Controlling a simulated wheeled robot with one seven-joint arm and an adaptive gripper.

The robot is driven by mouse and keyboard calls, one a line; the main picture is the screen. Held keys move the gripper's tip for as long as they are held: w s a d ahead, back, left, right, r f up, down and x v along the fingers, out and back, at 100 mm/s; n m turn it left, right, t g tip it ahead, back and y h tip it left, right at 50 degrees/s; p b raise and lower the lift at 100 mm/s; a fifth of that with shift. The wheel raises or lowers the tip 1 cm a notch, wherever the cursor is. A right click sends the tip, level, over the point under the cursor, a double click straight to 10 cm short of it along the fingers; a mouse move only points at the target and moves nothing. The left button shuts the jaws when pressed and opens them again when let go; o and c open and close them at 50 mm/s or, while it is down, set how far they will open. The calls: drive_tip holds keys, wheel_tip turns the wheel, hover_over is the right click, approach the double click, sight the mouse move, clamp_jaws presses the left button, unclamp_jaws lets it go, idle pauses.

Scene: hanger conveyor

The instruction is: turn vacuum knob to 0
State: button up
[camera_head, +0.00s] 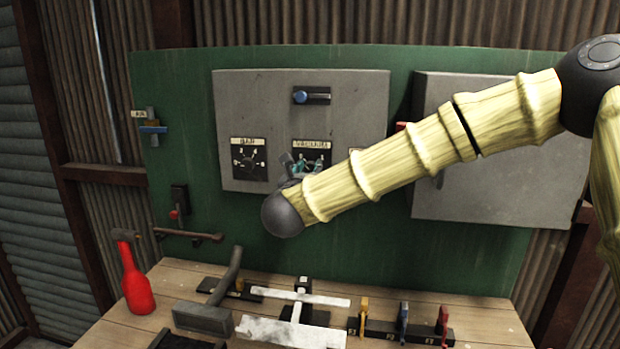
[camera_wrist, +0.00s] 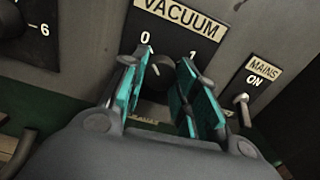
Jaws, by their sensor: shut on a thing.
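The vacuum knob (camera_wrist: 156,74) is a round black dial on a black plate labelled VACUUM (camera_wrist: 181,14), with 0 at upper left and 1 at upper right. Its pointer mark is mostly hidden, so I cannot tell its exact setting. My gripper (camera_wrist: 160,85) has its two teal-padded fingers on either side of the knob, shut on it. In the head view my gripper (camera_head: 303,166) is at the lower middle of the grey panel (camera_head: 280,100), covering much of the vacuum plate (camera_head: 311,145).
Left of it is another dial (camera_head: 248,160). A MAINS switch (camera_wrist: 242,104) reading ON sits close on the right. A blue knob (camera_head: 301,97) is above. A grey box (camera_head: 500,195) stands at right.

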drive_tip(key=shift+f+n+b, duration=0.15)
drive_tip(key=shift+n+b, duration=0.65)
drive_tip(key=shift+b, duration=0.05)
drive_tip(key=o, duration=1)
drive_tip(key=shift+d, duration=0.1)
drive_tip(key=shift+o, duration=0.2)
drive_tip(key=shift+s, duration=0.15)
drive_tip(key=s+a, duration=0.2)
drive_tip(key=s, duration=0.9)
drive_tip(key=shift+s+a, duration=0.2)
drive_tip(key=shift+s, duration=0.1)
